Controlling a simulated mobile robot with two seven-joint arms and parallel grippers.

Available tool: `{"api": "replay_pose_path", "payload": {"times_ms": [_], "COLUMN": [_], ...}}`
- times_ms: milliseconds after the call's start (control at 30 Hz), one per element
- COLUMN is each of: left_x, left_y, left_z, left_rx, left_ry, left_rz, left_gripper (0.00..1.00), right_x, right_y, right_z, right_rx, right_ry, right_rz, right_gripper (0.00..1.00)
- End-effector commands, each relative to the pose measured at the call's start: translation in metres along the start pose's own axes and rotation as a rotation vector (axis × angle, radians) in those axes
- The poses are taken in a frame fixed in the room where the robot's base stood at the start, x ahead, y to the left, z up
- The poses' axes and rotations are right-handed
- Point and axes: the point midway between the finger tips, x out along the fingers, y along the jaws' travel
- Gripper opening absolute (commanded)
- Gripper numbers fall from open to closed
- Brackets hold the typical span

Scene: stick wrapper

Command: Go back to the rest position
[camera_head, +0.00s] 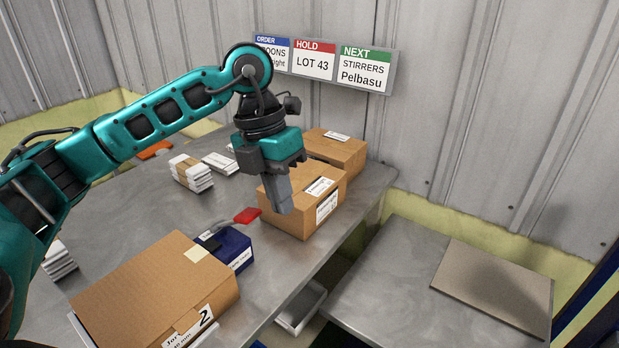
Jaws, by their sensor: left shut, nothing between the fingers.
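My left gripper (284,207) points down over the metal table (150,215), its fingers shut with nothing seen between them. It hangs in front of a cardboard box with white labels (318,192) and hides part of that box. I cannot tell whether the fingertips touch the box. The teal left arm reaches in from the left edge and bends down at the wrist. My right gripper does not show.
A large cardboard box marked 2 (150,285) and a dark blue box (232,247) stand in front. A red object (247,215), white stacks (191,173) and another carton (336,150) lie around. A lower metal surface (385,290) with a flat brown board (495,287) is right.

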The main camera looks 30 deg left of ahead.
Motion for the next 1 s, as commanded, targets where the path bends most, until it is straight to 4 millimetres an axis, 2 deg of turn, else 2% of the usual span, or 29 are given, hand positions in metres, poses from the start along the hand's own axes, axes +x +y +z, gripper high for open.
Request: {"api": "replay_pose_path", "payload": {"times_ms": [200, 300, 367, 467, 500, 600, 700, 800, 867, 933, 1000], "left_x": [0.002, 0.015, 0.028, 0.049, 0.054, 0.056, 0.047, 0.04, 0.04, 0.047, 0.064], "left_y": [-0.002, -0.02, -0.043, -0.096, -0.12, -0.17, -0.202, -0.214, -0.21, -0.198, -0.177], "left_z": [0.0, -0.001, -0.003, -0.011, -0.014, -0.019, -0.015, -0.001, 0.011, 0.025, 0.037], "left_rx": [0.004, 0.035, 0.067, 0.11, 0.112, 0.065, -0.062, -0.267, -0.427, -0.644, -0.89], "left_ry": [0.003, 0.019, 0.036, 0.065, 0.074, 0.077, 0.057, 0.016, -0.017, -0.061, -0.109], "left_rz": [-0.01, -0.093, -0.2, -0.473, -0.603, -0.93, -1.237, -1.504, -1.639, -1.764, -1.849], "left_gripper": [0.0, 0.0, 0.0, 0.0, 0.0, 0.0, 0.0, 0.0, 0.0, 0.0, 0.0], "right_x": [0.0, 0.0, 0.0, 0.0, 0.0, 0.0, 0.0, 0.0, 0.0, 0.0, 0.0], "right_y": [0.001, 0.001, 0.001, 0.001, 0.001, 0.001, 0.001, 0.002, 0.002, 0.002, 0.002], "right_z": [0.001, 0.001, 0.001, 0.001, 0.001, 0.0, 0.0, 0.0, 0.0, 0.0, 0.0], "right_rx": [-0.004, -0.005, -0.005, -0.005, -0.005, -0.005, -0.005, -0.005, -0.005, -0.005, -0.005], "right_ry": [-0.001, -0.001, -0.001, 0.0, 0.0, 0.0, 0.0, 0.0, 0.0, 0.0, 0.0], "right_rz": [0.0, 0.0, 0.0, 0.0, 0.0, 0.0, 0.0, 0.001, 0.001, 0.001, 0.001], "right_gripper": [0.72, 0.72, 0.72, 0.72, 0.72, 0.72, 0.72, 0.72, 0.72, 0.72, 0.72]}}
